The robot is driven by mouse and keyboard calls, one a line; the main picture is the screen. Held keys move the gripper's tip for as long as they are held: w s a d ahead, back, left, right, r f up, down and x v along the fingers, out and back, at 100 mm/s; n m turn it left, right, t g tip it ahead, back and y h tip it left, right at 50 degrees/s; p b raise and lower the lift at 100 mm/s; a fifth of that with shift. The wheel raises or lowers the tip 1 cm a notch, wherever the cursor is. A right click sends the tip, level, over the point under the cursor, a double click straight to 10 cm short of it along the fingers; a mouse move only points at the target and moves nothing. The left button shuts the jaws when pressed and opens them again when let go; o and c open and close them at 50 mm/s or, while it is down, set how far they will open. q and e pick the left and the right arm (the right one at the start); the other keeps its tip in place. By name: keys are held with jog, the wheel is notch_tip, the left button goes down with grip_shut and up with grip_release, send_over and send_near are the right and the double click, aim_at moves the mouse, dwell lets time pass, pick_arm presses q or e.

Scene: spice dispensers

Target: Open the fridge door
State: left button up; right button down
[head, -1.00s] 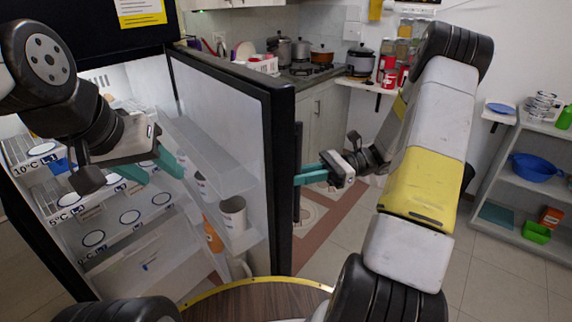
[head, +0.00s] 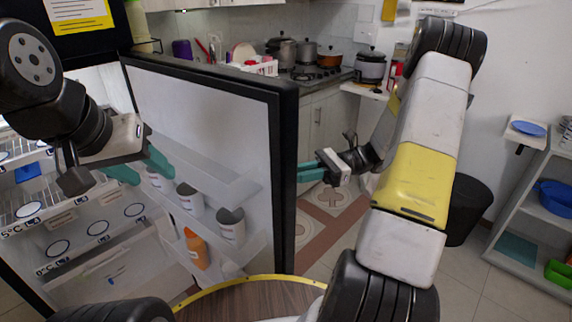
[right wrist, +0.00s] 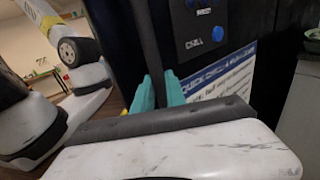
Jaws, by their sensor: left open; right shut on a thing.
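The fridge door (head: 195,105) stands wide open in the head view. Its white inner side with door shelves faces me. The fridge interior (head: 75,275) with its labelled shelves shows at the left. My right gripper (head: 301,172) is at the door's outer side. In the right wrist view its teal fingers (right wrist: 159,92) are shut on the dark vertical door handle (right wrist: 146,38). My left gripper (head: 141,167) is open and empty, in front of the fridge opening by the door's inner side. Whether it touches the door I cannot tell.
Cans (head: 231,226) and an orange bottle (head: 196,249) stand in the door shelves. A black bin (head: 468,208) and a shelf unit (head: 530,215) are at the right. Pots (head: 304,52) stand on the counter behind the door. Tiled floor (head: 345,225) lies free beyond the door.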

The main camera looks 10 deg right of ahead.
jog(key=shift+w+d, duration=0.1)
jog(key=shift+w, duration=0.25)
jog(key=c, duration=1.4)
grip_release()
jog(key=shift+o, duration=0.2)
jog(key=w+d, duration=0.1)
jog(key=d, duration=0.6)
jog(key=shift+d, duration=0.35)
